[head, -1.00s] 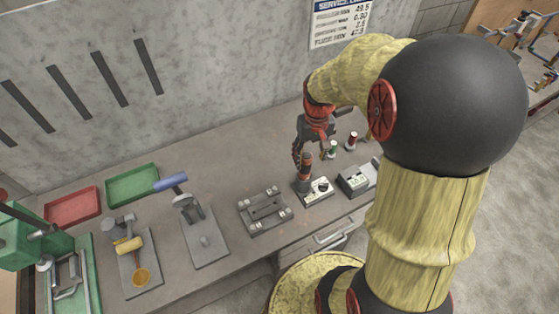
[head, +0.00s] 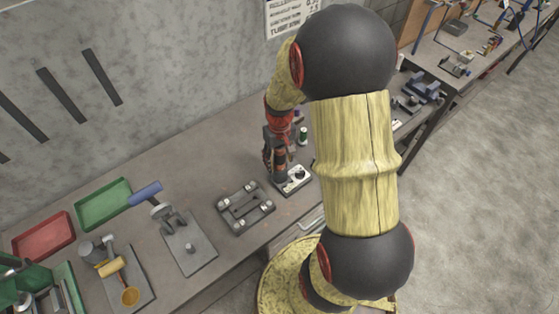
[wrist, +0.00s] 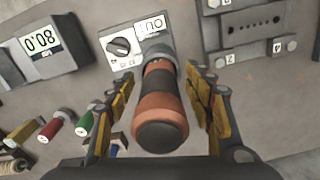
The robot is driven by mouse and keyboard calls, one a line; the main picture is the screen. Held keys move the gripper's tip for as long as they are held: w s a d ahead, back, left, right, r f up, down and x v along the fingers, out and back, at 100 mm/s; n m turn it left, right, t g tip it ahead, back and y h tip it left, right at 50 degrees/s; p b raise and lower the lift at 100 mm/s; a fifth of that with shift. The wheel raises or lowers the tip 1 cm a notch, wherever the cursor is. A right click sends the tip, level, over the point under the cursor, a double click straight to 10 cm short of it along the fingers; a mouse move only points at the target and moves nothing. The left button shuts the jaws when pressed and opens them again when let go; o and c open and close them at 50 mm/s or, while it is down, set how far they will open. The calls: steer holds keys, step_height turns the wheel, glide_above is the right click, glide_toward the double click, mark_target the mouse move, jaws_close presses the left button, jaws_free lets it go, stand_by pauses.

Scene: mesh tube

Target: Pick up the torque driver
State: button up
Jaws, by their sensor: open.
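The torque driver (wrist: 160,105) has an orange and dark banded handle. It stands upright, seen from above in the wrist view, with its lower end at a small base unit with a dial and display (wrist: 122,45). My gripper (wrist: 158,82) is open, with one yellow-padded finger on each side of the handle. Gaps show between the handle and both fingers. In the head view my gripper (head: 276,152) is down at the driver above the dial unit (head: 293,180), and the driver is largely hidden by it.
A grey fixture plate with corner blocks (head: 245,207) lies left of the dial unit.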

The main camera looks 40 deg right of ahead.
steer(key=shift+c, duration=1.4)
jaws_close()
steer(key=shift+r, duration=0.15)
step_height(320, 180, up, 10)
steer(key=shift+f+p, duration=0.1)
steer(key=shift+p, duration=0.45)
